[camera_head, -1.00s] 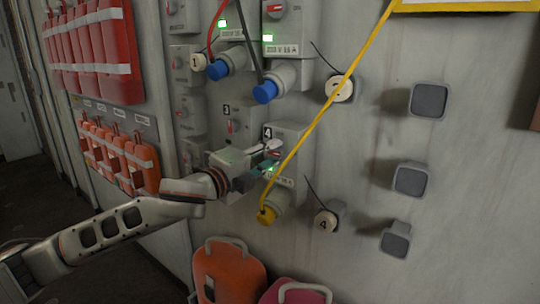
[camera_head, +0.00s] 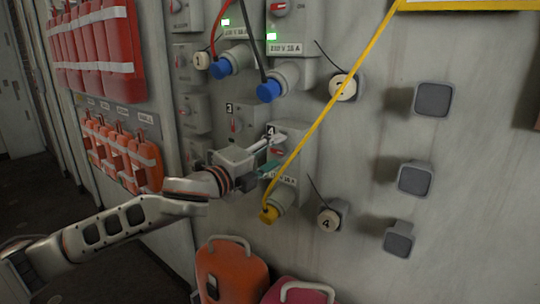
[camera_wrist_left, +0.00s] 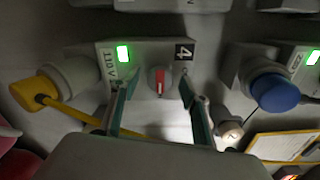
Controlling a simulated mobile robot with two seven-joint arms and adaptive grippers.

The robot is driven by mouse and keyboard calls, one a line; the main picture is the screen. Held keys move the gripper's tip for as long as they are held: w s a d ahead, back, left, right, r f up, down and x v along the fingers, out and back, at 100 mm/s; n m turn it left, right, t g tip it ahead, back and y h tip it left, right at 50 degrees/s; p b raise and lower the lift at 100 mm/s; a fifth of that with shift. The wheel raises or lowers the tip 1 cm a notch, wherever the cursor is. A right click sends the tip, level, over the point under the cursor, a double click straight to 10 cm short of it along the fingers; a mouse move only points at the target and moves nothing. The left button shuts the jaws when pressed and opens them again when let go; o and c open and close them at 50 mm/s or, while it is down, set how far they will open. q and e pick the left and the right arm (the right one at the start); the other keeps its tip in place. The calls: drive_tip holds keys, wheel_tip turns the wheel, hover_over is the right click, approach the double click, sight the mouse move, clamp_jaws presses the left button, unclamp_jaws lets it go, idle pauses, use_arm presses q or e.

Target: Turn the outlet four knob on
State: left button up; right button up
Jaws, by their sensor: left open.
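The outlet four box (camera_head: 292,150) is on the wall, with a "4" label at its top and a yellow plug (camera_head: 270,214) at its lower end. Its knob (camera_head: 277,151) has a red pointer lying about level in the head view. The knob also shows in the left wrist view (camera_wrist_left: 160,82), its pointer upright there, square with the box. A green lamp (camera_wrist_left: 124,54) on the box is lit. My left gripper (camera_wrist_left: 157,84) is open, its fingers on either side of the knob with a gap on each side. My right gripper is out of view.
A taut yellow cable (camera_head: 335,106) crosses in front of the box to the yellow plug. Outlet three (camera_head: 237,122) is left of it; two boxes with blue plugs (camera_head: 269,90) and lit green lamps are above. An orange case (camera_head: 232,272) stands below.

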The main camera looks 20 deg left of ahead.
use_arm(q)
drive_tip(key=v, duration=1.2)
drive_tip(key=d+f+n+g, duration=0.15)
drive_tip(key=f+n, duration=0.35)
drive_tip(key=f, duration=0.9)
drive_tip(key=d+f+n+g, duration=0.15)
drive_tip(key=f+n, duration=0.45)
drive_tip(key=f, duration=0.9)
drive_tip(key=s+f+n+g+y, duration=0.1)
drive_tip(key=s+f+n, duration=0.3)
drive_tip(key=s+f, duration=0.6)
drive_tip(key=s+a+f+n+g+y, duration=0.1)
drive_tip(key=s+f+n, duration=0.4)
drive_tip(key=s+f, duration=0.6)
wheel_tip(320, 180, down, 6)
drive_tip(key=shift+s+f+g+y, duration=0.1)
drive_tip(key=shift+s+g+y, duration=0.2)
drive_tip(key=shift+g+y, duration=0.65)
drive_tip(key=shift+a, duration=0.15)
